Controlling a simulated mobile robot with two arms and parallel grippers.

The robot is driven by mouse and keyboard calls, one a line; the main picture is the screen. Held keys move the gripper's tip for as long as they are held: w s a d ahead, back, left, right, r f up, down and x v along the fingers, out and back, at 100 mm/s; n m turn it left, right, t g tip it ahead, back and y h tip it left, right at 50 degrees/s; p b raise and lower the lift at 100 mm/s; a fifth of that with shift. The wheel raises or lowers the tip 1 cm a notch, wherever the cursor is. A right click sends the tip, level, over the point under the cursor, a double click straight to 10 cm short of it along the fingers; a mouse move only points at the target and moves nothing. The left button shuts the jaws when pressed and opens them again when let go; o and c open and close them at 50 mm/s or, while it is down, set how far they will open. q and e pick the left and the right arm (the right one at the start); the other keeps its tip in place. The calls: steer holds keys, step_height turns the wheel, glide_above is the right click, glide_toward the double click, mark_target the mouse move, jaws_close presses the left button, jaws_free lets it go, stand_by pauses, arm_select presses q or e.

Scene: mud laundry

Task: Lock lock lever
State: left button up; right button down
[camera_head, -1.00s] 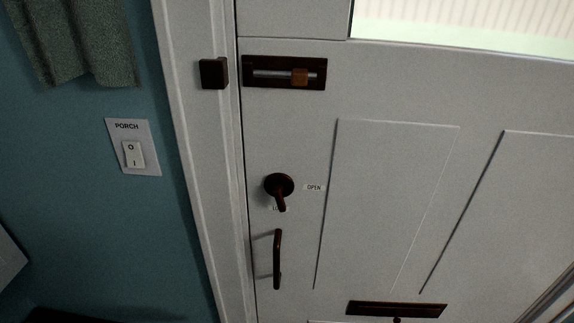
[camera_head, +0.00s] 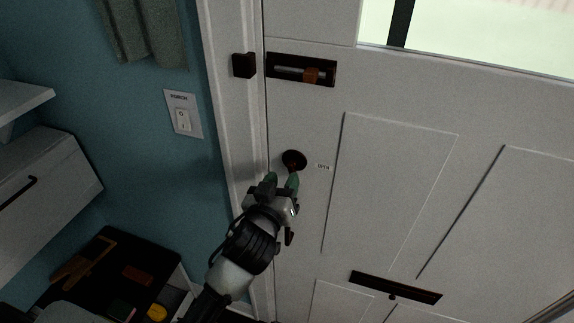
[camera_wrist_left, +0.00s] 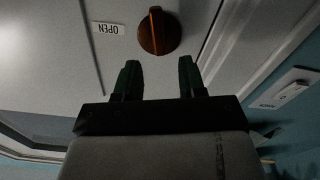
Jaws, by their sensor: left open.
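The lock lever is a dark brown round turn-piece (camera_head: 294,159) on the white door, left of a small OPEN label (camera_head: 323,167). In the left wrist view the lever (camera_wrist_left: 158,31) shows a raised grip across its disc, with the OPEN label (camera_wrist_left: 108,29) beside it. My left gripper (camera_head: 281,181) is open, its green-tipped fingers just below the lever. In the wrist view the left gripper (camera_wrist_left: 158,75) has its two fingers apart and empty, with the lever beyond the gap. Whether a finger touches it I cannot tell. The lever's lower part is hidden in the head view. My right gripper is not in view.
A slide bolt (camera_head: 301,70) sits above the lever, with its keeper (camera_head: 244,65) on the frame. A PORCH switch (camera_head: 183,119) is on the blue wall. A drawer unit (camera_head: 45,190) and dark bench (camera_head: 115,265) stand at left.

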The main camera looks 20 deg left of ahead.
mark_target(290, 168)
arm_select(q)
steer(key=w+p, duration=0.1)
steer(key=w, duration=0.3)
steer(key=shift+w+d+f, duration=0.1)
steer(key=shift+w, duration=0.55)
jaws_close()
steer(key=shift+m+p, duration=0.45)
steer(key=shift+m, duration=1.15)
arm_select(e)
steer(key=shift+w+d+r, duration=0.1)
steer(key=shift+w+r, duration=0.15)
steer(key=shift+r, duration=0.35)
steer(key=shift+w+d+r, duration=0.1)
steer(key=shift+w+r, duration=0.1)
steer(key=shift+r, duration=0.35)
arm_select(q)
jaws_free()
